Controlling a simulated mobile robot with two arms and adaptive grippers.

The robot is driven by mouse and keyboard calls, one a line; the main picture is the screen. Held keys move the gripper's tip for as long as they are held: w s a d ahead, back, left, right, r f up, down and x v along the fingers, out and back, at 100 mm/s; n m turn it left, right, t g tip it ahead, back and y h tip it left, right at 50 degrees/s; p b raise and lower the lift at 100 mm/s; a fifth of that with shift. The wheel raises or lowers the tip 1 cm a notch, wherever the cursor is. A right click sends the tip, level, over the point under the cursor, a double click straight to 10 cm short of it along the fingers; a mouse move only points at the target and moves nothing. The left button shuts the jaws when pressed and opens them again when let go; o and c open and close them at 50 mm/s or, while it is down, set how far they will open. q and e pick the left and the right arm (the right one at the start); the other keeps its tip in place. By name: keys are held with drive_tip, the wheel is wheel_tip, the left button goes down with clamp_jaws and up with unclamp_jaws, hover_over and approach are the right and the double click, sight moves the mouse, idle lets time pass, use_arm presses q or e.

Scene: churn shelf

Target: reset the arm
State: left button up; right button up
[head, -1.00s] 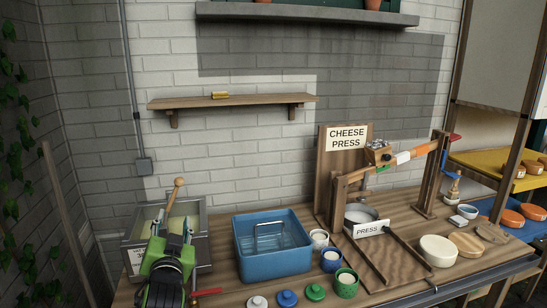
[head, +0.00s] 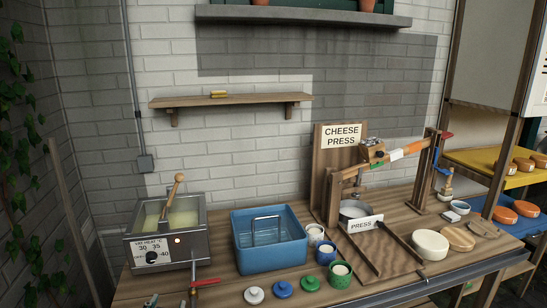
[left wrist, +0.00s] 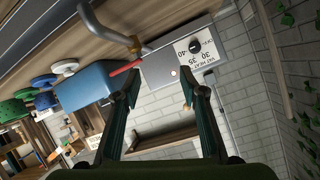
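My left gripper (head: 167,302) shows only by its fingertips at the bottom edge of the head view, in front of the vat. In the left wrist view its two fingers (left wrist: 163,92) stand apart with nothing gripped between them. That view is upside down. The metal vat (head: 165,237) holds pale yellow liquid, with a wooden-handled tool (head: 173,196) standing in it. Its front panel has a dial and a lit lamp. The vat also shows in the left wrist view (left wrist: 160,68), beyond the fingers. My right gripper is in neither view.
A red-handled lever (head: 205,282) sticks out below the vat. The blue tub (head: 270,259) stands right of it, with several small pots and lids nearby. The cheese press (head: 326,180) is farther right. A wall shelf (head: 232,101) hangs above.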

use_arm(q)
drive_tip(key=s+d+f+g+h, duration=0.1)
drive_tip(key=s+d+f+g, duration=0.3)
drive_tip(key=s, duration=0.7)
drive_tip(key=s+a+f+g+h, duration=0.1)
drive_tip(key=s+f+g, duration=0.1)
drive_tip(key=s+f, duration=0.6)
drive_tip(key=s+d+f+g+h, duration=0.1)
drive_tip(key=s+d+f+g, duration=0.15)
drive_tip(key=s, duration=1.05)
wheel_tip(320, 180, down, 26)
drive_tip(key=g, duration=0.2)
drive_tip(key=s+a+f+g, duration=0.1)
drive_tip(key=s+a+f, duration=0.2)
drive_tip(key=s+f, duration=1.3)
drive_tip(key=shift+s+a+f+m, duration=0.25)
drive_tip(key=shift+s+m, duration=0.15)
drive_tip(key=shift+s, duration=0.7)
